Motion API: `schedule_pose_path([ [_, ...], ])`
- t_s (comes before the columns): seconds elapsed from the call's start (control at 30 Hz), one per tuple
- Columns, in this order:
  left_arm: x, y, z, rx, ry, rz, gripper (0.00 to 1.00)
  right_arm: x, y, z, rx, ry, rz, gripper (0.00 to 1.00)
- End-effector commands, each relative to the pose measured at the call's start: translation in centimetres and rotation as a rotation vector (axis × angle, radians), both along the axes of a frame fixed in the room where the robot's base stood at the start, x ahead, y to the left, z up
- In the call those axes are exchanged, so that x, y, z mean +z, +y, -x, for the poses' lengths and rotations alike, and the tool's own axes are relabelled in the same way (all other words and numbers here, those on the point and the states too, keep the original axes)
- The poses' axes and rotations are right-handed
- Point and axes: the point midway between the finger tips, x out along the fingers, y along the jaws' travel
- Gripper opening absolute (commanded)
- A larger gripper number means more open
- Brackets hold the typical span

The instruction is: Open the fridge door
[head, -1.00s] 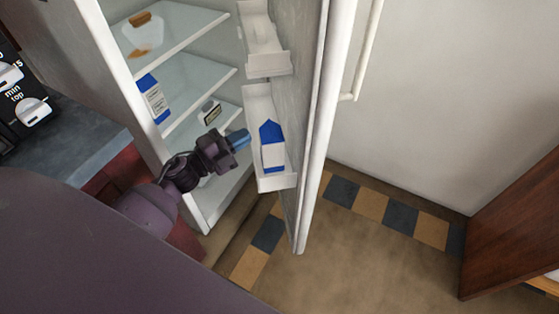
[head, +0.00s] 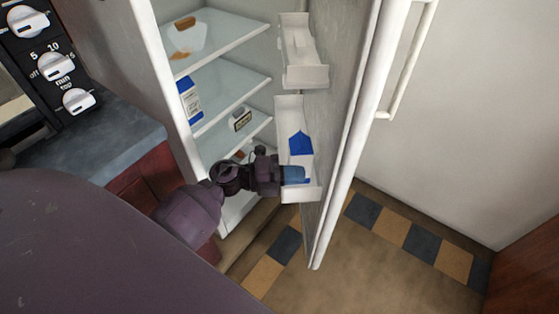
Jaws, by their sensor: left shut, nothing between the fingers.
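The fridge door (head: 345,150) stands partly open, with its inner side and door shelves facing left. Its white handle (head: 408,65) is on the outer face at the right. The fridge interior shows several glass shelves (head: 228,92). I cannot tell whether the fingertips touch the bin or the carton. My right gripper is not in view.
A stove with white knobs (head: 55,66) and a grey counter (head: 110,130) are at the left. A brown wooden panel (head: 530,255) stands at the lower right. Tiled floor (head: 365,265) is clear beyond the door. A carton (head: 190,100) stands on a fridge shelf.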

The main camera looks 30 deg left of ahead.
Motion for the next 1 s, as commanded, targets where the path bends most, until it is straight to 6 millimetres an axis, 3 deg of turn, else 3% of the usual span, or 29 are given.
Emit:
schedule_pose_path([
  [0.2, -0.1, -3.0, -2.4, 0.001, 0.000, 0.004, 0.00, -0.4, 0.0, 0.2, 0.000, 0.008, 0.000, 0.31],
  [0.4, 0.0, -4.7, -3.7, 0.001, 0.000, 0.002, 0.00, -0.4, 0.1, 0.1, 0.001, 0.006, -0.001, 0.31],
  [1.0, 0.1, -5.3, -4.2, 0.002, -0.001, 0.001, 0.00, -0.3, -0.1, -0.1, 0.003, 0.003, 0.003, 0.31],
])
